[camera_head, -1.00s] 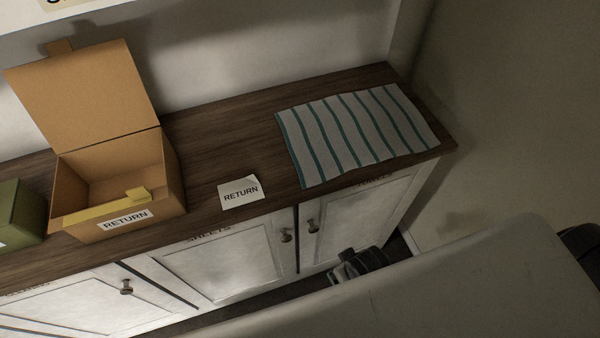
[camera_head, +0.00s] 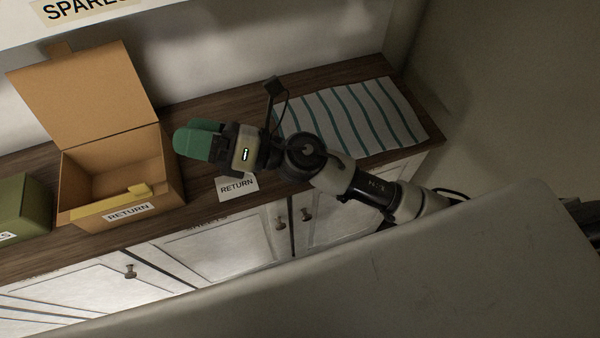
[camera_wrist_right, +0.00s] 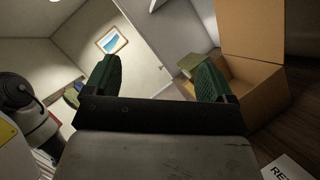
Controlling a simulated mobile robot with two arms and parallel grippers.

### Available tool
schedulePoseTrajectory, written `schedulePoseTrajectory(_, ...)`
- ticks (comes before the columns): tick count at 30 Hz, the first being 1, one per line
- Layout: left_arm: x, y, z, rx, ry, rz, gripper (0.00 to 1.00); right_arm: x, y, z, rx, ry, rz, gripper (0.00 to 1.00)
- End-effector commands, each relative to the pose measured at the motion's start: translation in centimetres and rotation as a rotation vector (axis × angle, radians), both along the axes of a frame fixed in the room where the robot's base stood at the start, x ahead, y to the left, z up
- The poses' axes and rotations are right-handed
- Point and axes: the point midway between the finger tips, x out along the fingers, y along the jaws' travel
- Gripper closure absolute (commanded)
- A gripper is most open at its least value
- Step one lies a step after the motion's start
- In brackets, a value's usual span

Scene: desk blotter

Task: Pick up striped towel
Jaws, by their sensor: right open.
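The striped towel (camera_head: 362,115), white with teal stripes, lies flat at the right end of the dark wooden counter in the head view. My right arm reaches across in front of its lower left part and hides some of it. My right gripper (camera_head: 190,142) has green fingers and is left of the towel, pointing left toward the box, apart from the towel. In the right wrist view the gripper (camera_wrist_right: 158,82) shows its two green fingers wide apart with nothing between them. My left gripper is not in view.
An open cardboard box (camera_head: 158,176) labelled RETURN stands on the counter (camera_head: 232,106), with its lid up. A green box (camera_head: 22,205) is at far left. A RETURN card (camera_head: 237,189) lies below my right gripper. White cabinet doors (camera_head: 235,249) with knobs are below.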

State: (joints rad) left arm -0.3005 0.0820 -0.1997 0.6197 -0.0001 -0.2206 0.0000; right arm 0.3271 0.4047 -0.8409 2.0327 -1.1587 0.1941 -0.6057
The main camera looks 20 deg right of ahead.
Motion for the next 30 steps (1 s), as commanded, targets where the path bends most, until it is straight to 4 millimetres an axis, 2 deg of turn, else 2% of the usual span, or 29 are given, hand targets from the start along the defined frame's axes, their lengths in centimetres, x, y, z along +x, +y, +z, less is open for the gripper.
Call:
schedulePoseTrajectory(2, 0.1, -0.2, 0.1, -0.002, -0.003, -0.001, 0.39, -1.8, 1.8, -2.5, -0.267, -0.269, 0.172, 0.15)
schedulePoseTrajectory(5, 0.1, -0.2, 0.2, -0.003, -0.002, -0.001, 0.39, -3.0, 1.5, -7.8, -0.625, -0.572, 0.401, 0.15)
schedulePoseTrajectory(6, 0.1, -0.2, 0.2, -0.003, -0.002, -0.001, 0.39, -2.8, 0.4, -10.1, -0.771, -0.675, 0.493, 0.15)
schedulePoseTrajectory(8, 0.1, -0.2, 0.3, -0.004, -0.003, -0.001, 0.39, -2.0, -2.0, -13.2, -0.987, -0.803, 0.628, 0.15)
schedulePoseTrajectory(9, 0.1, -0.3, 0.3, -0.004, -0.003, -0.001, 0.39, -1.2, -4.1, -14.8, -1.123, -0.868, 0.714, 0.15)
schedulePoseTrajectory(12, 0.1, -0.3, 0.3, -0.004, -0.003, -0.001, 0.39, 1.3, -9.5, -17.4, -1.421, -0.965, 0.904, 0.15)
schedulePoseTrajectory(15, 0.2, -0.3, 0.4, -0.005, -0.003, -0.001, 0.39, 3.4, -14.0, -18.2, -1.639, -0.994, 1.044, 0.15)
schedulePoseTrajectory(18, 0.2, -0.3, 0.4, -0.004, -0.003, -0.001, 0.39, 4.6, -16.7, -18.2, -1.761, -0.991, 1.126, 0.15)
schedulePoseTrajectory(22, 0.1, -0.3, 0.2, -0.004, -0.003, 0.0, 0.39, 5.1, -18.0, -18.3, -1.817, -0.984, 1.164, 0.15)
schedulePoseTrajectory(30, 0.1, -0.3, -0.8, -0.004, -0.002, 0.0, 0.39, 5.0, -17.9, -20.5, -1.813, -0.983, 1.166, 0.15)
